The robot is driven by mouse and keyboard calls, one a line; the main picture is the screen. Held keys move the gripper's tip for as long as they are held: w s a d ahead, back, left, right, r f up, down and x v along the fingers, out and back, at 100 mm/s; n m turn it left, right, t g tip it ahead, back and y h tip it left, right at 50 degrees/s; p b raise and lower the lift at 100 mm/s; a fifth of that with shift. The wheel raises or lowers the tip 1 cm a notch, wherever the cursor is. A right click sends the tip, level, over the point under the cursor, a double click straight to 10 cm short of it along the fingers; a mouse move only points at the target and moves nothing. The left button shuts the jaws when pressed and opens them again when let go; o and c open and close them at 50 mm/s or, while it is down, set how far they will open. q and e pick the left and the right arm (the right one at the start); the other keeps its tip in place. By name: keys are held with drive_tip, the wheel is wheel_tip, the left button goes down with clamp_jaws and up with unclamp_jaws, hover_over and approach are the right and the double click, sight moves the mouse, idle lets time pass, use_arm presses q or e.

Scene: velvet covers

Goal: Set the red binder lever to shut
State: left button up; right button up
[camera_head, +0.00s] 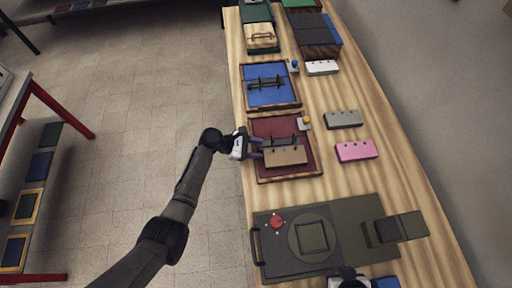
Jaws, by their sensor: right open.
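The red binder (258,129) lies open on the wooden table, a dark red tray-like cover with a ring mechanism in its middle. Its lever (306,120), with a yellow knob, is at the upper right of the cover. A tan punched block (287,158) sits at the rings, over the lower part of the cover. My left gripper (258,148) is at the binder's left side, by the tan block's left end; whether it grips the block is unclear. My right gripper (348,280) is open at the bottom edge, mostly cut off.
A blue binder (270,96) with a blue-knobbed lever (295,64) lies behind the red one. White (321,68), grey (343,119) and pink (357,150) punched blocks lie to the right. A dark green panel (350,230) with a red knob (277,221) is in front.

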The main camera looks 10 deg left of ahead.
use_arm(q)
clamp_jaws()
use_arm(e)
drive_tip(key=shift+w, duration=0.1)
use_arm(q)
drive_tip(key=shift+f, duration=0.15)
use_arm(e)
drive_tip(key=shift+d, duration=0.1)
use_arm(q)
drive_tip(key=shift+f, duration=0.15)
idle(0.9)
drive_tip(key=shift+c, duration=1.3)
unclamp_jaws()
drive_tip(key=o, duration=0.3)
drive_tip(key=shift+s, duration=0.2)
drive_tip(key=shift+o, duration=0.8)
use_arm(e)
drive_tip(key=shift+s, duration=0.2)
use_arm(q)
drive_tip(key=shift+o, duration=0.2)
drive_tip(key=shift+w+r, duration=0.15)
drive_tip(key=shift+r, duration=0.1)
use_arm(e)
drive_tip(key=shift+w, duration=0.1)
